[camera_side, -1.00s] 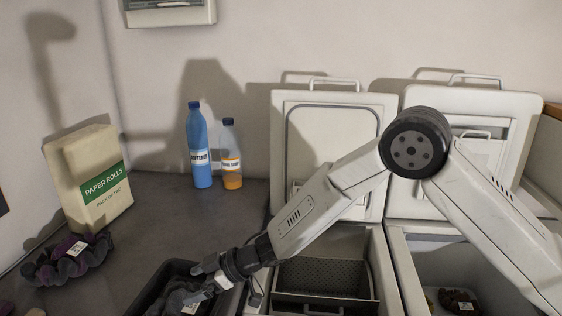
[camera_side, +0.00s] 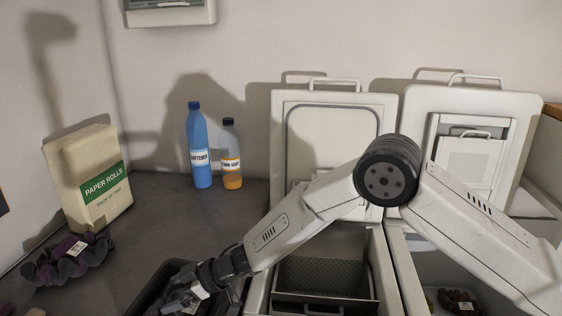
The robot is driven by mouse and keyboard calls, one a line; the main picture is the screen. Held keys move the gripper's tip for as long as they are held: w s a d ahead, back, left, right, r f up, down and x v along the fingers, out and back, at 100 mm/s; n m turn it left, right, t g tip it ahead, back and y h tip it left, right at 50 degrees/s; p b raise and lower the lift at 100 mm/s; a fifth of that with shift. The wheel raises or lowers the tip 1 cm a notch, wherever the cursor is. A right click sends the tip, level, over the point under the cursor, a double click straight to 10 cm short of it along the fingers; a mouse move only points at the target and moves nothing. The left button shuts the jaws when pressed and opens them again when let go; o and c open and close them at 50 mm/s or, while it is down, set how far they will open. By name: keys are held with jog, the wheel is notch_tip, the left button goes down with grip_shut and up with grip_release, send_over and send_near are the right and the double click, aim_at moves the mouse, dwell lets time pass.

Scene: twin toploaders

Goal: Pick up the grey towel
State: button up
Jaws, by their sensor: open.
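The grey towel (camera_side: 232,296) is a dark grey crumpled cloth in a black tray (camera_side: 150,291) at the bottom of the view. Much of it is hidden behind my gripper and wrist, and the picture's lower edge cuts it off. My gripper (camera_side: 172,304) is open and low over the tray, at the towel. I cannot tell whether the fingers touch the cloth.
Two open toploaders stand at the right, with lids (camera_side: 335,120) raised. A purple-grey cloth (camera_side: 62,262) with a label lies at left, below a paper rolls pack (camera_side: 90,180). Blue (camera_side: 199,150) and orange (camera_side: 231,160) bottles stand at the back. Counter between is clear.

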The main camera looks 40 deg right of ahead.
aim_at(175, 291)
dwell(0.4)
jog(key=c, duration=1.3)
jog(key=shift+r, duration=0.2)
jog(key=shift+c, duration=0.2)
jog(key=shift+r, duration=0.45)
notch_tip(175, 291, up, 2)
jog(key=s+d+r, duration=0.6)
jog(key=s+r, duration=0.3)
jog(key=s, duration=0.3)
jog(key=shift+s+d+r, duration=0.2)
jog(key=shift+r, duration=0.2)
